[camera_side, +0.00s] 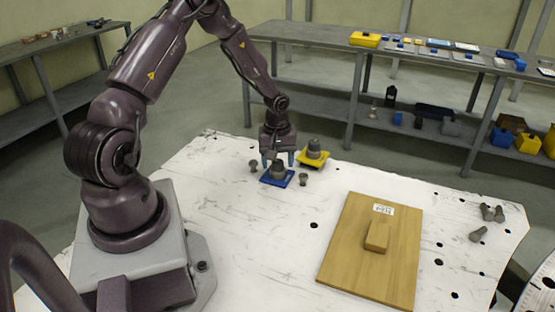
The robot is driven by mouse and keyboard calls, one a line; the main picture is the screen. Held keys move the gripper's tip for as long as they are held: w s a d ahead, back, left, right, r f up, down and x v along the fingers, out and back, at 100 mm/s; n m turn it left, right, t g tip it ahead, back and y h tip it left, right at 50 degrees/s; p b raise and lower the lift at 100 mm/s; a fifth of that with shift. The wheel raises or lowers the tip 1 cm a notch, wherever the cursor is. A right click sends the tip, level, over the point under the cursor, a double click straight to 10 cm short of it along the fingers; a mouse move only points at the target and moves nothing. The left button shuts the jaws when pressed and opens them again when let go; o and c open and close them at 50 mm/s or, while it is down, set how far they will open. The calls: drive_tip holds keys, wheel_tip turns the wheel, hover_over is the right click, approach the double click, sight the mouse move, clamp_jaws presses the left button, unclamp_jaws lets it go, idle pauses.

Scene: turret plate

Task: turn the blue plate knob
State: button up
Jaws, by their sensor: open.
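The blue plate (267,180) lies flat on the white table, with a dark grey knob (278,171) standing on it. My gripper (278,161) is open, pointing down at the blue plate's knob. Its fingertips are at about the height of the knob's top, one on either side in the picture. I cannot tell whether they touch it. A yellow plate (324,159) with its own grey knob (314,147) lies just behind and to the right.
Small grey pegs (303,179) stand on both sides of the blue plate. A wooden board (345,260) with a block (377,237) lies at the right front. Loose grey bolts (478,234) lie near the right edge. The table between is clear.

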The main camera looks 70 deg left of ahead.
drive_tip(key=c, duration=0.9)
drive_tip(key=shift+c, duration=0.2)
drive_tip(key=m, duration=0.4)
drive_tip(key=shift+m, duration=0.3)
drive_tip(key=m, duration=0.4)
drive_tip(key=shift+m, duration=0.3)
drive_tip(key=m, duration=0.4)
drive_tip(key=shift+m, duration=2.3)
